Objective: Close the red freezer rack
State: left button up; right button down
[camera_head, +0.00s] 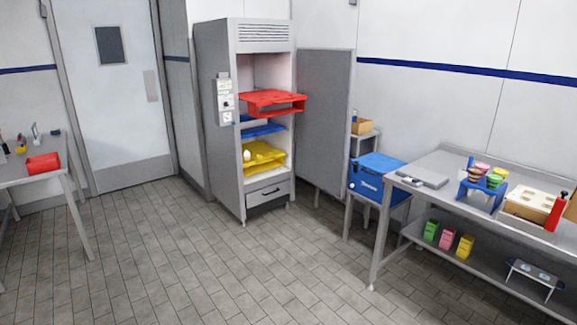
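The red freezer rack (274,98) is the top rack in the tall grey freezer (222,150). It sticks out of the front of the freezer and looks empty. The freezer door (325,120) stands wide open to the right. Below the red rack are a blue rack (262,130) and a yellow rack (262,153), both mostly inside the freezer. Neither of my grippers shows in the head view.
The tiled floor (190,260) in front of the freezer is clear. A blue box (374,176) stands on a small table at the right, beside a long metal table (435,192) with several items. Another table (30,178) with a red object stands at the left.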

aim_at(267, 102)
jog(key=i, duration=2.95)
